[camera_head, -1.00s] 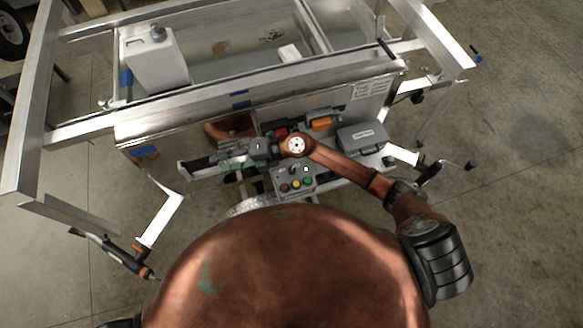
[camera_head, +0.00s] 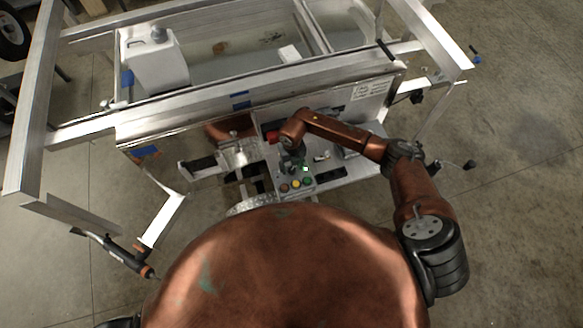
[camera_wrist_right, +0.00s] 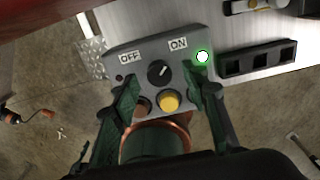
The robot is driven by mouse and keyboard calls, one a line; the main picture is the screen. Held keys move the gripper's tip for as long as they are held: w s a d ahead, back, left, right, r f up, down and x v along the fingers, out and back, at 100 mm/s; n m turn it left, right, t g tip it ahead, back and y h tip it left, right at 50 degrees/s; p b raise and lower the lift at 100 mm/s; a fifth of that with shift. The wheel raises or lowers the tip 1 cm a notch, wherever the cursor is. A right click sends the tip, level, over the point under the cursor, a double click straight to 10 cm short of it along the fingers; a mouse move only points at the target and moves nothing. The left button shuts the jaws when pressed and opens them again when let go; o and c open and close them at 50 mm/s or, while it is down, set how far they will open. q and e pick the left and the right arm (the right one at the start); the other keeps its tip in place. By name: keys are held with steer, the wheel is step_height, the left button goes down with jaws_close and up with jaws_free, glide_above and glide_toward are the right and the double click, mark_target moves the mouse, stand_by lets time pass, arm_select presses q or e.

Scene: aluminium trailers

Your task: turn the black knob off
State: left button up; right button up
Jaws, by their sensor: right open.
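The black knob (camera_wrist_right: 159,71) sits on a grey control box between OFF and ON labels, and its white mark points up and right toward ON. The control box (camera_wrist_right: 126,55) also shows in the head view (camera_head: 296,192), where the knob is hidden by my right gripper (camera_head: 292,163). In the wrist view my right gripper (camera_wrist_right: 165,80) is open, with its fingers on either side of the knob. I cannot tell whether they touch the box. A lit green-white light (camera_wrist_right: 202,57) is at the box's right corner. My left gripper is not in view.
A yellow button (camera_wrist_right: 169,100) and a darker button (camera_wrist_right: 141,105) lie below the knob. A black slotted bar (camera_wrist_right: 258,59) is right of the box. The aluminium trailer frame (camera_head: 200,115) stands behind. Open concrete floor (camera_head: 520,150) lies to the right.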

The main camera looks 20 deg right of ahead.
steer(key=shift+f, duration=0.6)
jaws_close()
